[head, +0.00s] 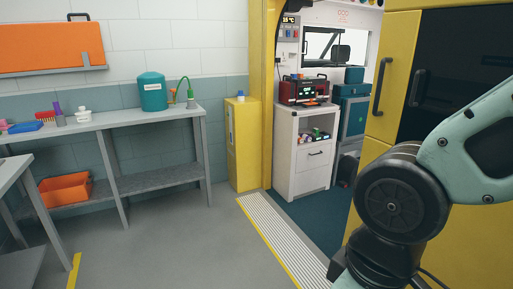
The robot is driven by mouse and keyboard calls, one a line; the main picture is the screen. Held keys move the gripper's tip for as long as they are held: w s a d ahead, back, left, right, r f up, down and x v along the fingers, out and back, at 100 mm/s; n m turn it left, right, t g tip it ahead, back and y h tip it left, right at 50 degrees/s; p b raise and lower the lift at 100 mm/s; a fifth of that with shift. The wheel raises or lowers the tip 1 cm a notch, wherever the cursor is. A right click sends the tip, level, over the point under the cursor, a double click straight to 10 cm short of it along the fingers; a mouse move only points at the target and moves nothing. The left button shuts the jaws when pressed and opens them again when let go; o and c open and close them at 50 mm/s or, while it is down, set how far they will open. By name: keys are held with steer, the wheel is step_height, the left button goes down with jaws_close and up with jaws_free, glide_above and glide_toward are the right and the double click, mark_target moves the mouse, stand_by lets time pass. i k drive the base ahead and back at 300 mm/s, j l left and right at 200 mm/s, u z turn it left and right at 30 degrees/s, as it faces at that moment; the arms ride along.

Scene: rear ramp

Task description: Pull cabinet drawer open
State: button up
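A white cabinet (287,155) stands inside the doorway, beyond the ramp strip. Its drawer (312,162) has a small dark handle (315,153) and looks shut, with its front flush with the cabinet. Above the drawer is an open shelf with several small items (315,136). My arm shows at the right of the head view, well nearer than the cabinet and to the right of it. My gripper is outside the frame, so its state is hidden.
A ribbed ramp strip (284,238) with a yellow edge crosses the doorway floor. A yellow cabinet (403,22) stands at the right, near my arm. A yellow box (242,150) stands left of the doorway. A grey bench (150,116) lines the left wall. The middle floor is clear.

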mark_target(309, 158)
steer(key=i, duration=2.2)
steer(key=i+z, duration=0.1)
steer(key=i, duration=0.85)
steer(key=i+j+z, duration=0.1)
steer(key=i, duration=0.85)
steer(key=i+j+z, duration=0.15)
steer(key=z, duration=0.2)
